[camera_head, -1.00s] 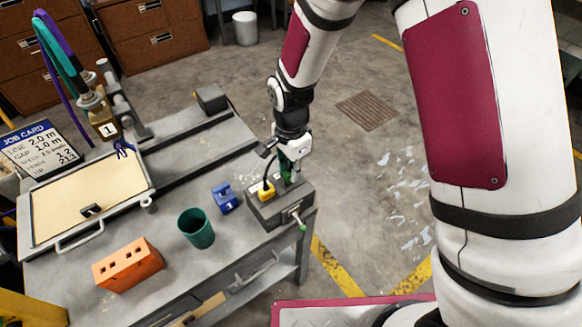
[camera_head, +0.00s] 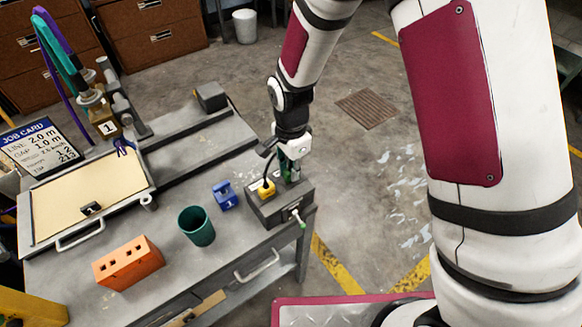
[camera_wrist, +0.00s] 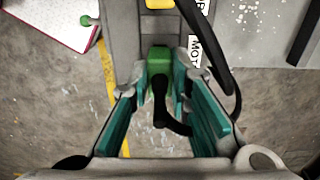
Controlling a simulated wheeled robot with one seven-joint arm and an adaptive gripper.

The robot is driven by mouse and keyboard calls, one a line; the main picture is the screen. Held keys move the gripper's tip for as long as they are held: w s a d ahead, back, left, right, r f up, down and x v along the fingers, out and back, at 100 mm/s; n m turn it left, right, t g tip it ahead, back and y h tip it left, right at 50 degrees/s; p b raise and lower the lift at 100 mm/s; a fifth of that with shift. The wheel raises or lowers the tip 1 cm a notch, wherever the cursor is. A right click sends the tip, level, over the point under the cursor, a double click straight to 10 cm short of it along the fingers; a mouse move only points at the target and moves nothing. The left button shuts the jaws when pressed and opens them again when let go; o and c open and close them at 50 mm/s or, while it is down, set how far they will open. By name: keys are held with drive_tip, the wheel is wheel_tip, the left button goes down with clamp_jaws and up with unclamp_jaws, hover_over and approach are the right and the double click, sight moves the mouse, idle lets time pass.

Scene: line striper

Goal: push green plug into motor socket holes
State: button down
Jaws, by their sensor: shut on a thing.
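My gripper (camera_wrist: 158,88) is shut on the green plug (camera_wrist: 158,58), which sits between its teal finger pads. A black cable hangs from the plug toward the palm. In the head view my gripper (camera_head: 289,170) points down over the right part of the grey motor box (camera_head: 283,211) at the table's right corner. The box top also shows in the wrist view (camera_wrist: 122,22), with a partly hidden "MOT" label. The plug's far end meets or nearly meets the box. The socket holes are hidden, so I cannot tell whether its pins are in them.
A yellow plug (camera_head: 266,190) with a black cable stands in the box beside my gripper. A green-tipped lever (camera_head: 298,217) sticks out of the box front. A blue block (camera_head: 225,197), green cup (camera_head: 196,226) and orange holed block (camera_head: 128,262) stand to the left.

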drive_tip(key=shift+f, duration=0.6)
idle(0.4)
drive_tip(key=c, duration=1.1)
unclamp_jaws()
drive_tip(key=shift+r+p, duration=1.5)
drive_tip(key=shift+r, duration=2)
drive_tip(key=shift+r, duration=0.1)
